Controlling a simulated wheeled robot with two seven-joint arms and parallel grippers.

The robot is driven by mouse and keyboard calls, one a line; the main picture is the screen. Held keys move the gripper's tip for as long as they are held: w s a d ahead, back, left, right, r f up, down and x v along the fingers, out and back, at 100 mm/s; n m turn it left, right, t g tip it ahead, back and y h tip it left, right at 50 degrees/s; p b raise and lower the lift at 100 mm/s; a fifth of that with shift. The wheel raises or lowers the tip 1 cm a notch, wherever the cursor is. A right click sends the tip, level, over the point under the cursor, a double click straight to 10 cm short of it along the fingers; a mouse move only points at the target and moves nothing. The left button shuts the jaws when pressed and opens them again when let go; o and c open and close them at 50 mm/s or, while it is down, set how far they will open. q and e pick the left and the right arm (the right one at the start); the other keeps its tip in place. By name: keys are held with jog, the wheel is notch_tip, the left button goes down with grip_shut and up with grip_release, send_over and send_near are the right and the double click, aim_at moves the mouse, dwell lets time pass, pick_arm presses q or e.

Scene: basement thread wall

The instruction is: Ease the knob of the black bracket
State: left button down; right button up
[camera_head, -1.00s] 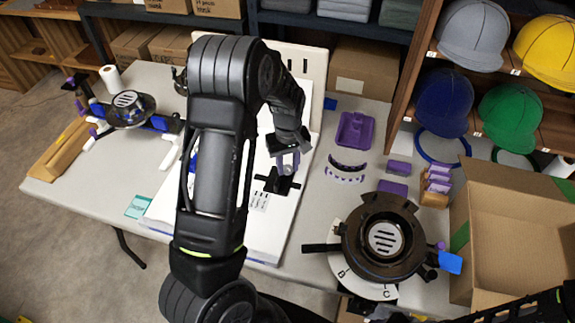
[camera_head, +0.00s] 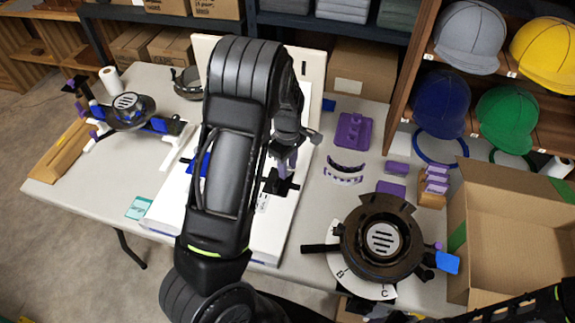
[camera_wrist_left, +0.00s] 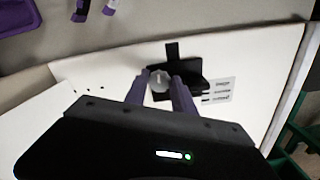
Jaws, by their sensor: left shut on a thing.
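The black bracket (camera_wrist_left: 190,70) is fixed on a white panel, with a black tab on one side and printed labels beside it. It also shows in the head view (camera_head: 290,186), partly hidden by my arm. Its grey round knob (camera_wrist_left: 159,78) sits between the purple fingertips of my left gripper (camera_wrist_left: 159,84). The fingers are shut on the knob. In the head view my left gripper (camera_head: 283,162) reaches down to the bracket from above. The knob is hidden there. My right gripper is not clearly visible.
A purple tray (camera_head: 354,131), a curved purple strip (camera_head: 345,172) and purple blocks (camera_head: 391,188) lie right of the panel. A dark round fixture (camera_head: 382,238) stands at the front right beside an open cardboard box (camera_head: 515,225).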

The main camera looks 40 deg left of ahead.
pick_arm(q)
jog(key=c, duration=1)
grip_release()
jog(key=shift+c, duration=0.2)
